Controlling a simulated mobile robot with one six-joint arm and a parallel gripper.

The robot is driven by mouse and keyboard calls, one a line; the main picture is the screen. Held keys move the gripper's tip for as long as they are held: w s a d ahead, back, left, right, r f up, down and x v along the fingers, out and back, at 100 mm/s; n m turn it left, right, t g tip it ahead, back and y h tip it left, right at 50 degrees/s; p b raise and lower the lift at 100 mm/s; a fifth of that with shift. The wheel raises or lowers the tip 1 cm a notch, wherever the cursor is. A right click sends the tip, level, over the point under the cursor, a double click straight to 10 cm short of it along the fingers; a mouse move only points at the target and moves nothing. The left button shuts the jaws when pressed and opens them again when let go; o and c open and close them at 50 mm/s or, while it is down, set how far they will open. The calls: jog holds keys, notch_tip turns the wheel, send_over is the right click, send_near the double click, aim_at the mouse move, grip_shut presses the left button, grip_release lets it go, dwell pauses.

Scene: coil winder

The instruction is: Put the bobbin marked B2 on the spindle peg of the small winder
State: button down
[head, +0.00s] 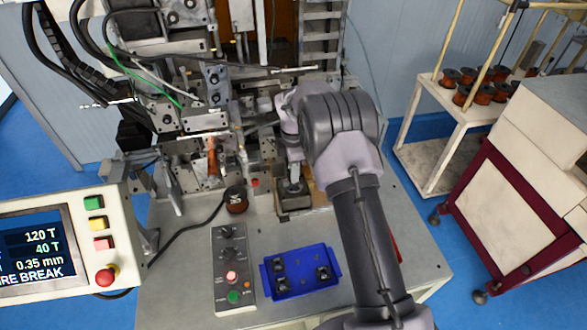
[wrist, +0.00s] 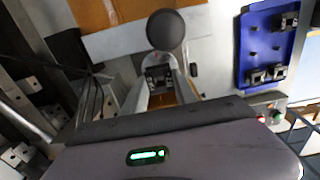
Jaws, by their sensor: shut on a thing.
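My gripper (head: 293,187) points down over the work table behind the blue tray. In the wrist view its two grey fingers (wrist: 164,88) are closed on a small black bobbin (wrist: 158,76). No marking on it is readable. A dark round disc (wrist: 166,30) shows just past the fingertips; I cannot tell whether it belongs to the small winder. The spindle peg cannot be made out. The blue tray (head: 333,267) holds a few black bobbins (head: 323,273); the tray also shows in the wrist view (wrist: 246,70).
A switch box (head: 232,270) lies left of the tray. The large winding machine (head: 190,110) crowds the back left. A control screen (head: 40,245) is at far left. A cart with copper spools (head: 465,85) stands at right.

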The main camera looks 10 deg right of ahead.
jog(key=shift+f, duration=0.35)
dwell(0.3)
jog(key=shift+f+b, duration=0.6)
jog(key=shift+f, duration=0.3)
jog(key=c, duration=0.9)
grip_release()
jog(key=shift+r, duration=0.1)
notch_tip(320, 180, up, 17)
jog(key=p, duration=0.2)
jog(key=shift+r, duration=0.15)
